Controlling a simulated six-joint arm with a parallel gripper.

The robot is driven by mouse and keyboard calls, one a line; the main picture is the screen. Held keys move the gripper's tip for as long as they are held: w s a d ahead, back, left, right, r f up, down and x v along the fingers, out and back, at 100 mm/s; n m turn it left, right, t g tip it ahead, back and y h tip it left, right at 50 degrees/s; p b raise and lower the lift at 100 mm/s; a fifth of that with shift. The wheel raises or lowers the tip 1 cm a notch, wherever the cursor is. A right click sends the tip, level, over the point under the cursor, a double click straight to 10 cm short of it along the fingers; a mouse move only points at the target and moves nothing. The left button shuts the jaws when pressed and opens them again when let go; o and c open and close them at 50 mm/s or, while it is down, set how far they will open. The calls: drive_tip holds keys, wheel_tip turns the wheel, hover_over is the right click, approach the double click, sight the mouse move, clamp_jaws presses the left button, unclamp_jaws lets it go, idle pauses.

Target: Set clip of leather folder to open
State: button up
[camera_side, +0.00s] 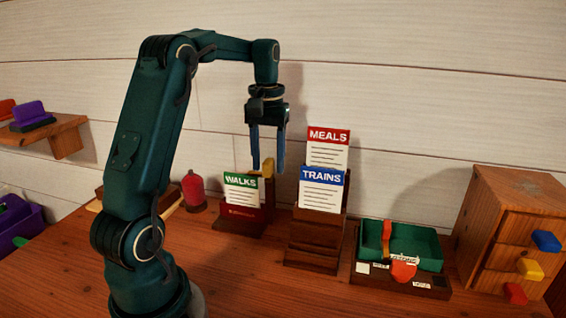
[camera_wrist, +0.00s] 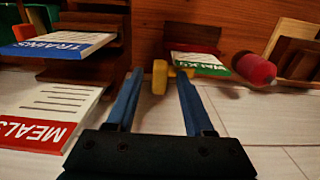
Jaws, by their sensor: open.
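A dark red holder, perhaps the leather folder, (camera_side: 240,214) stands upright on the table with a green-headed WALKS card (camera_side: 242,188) in it. A yellow piece that looks like its clip (camera_side: 268,163) sticks up at the card's upper right. In the wrist view the yellow clip (camera_wrist: 160,77) shows between my finger ends, with the WALKS card (camera_wrist: 200,63) to its right. My gripper (camera_side: 267,167) points down over the holder, open, with a blue finger on either side of the clip. I see gaps beside the clip; contact cannot be told. The clip's lower part is hidden.
A wooden rack (camera_side: 312,252) with MEALS (camera_side: 328,136) and TRAINS (camera_side: 321,178) cards stands close on the right. A red bottle-like object (camera_side: 194,190) stands left. A green tray (camera_side: 428,248) and a drawer cabinet (camera_side: 486,222) are farther right. The front table is clear.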

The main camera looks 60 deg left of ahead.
drive_tip(key=shift+f, duration=0.25)
clamp_jaws()
idle(1.4)
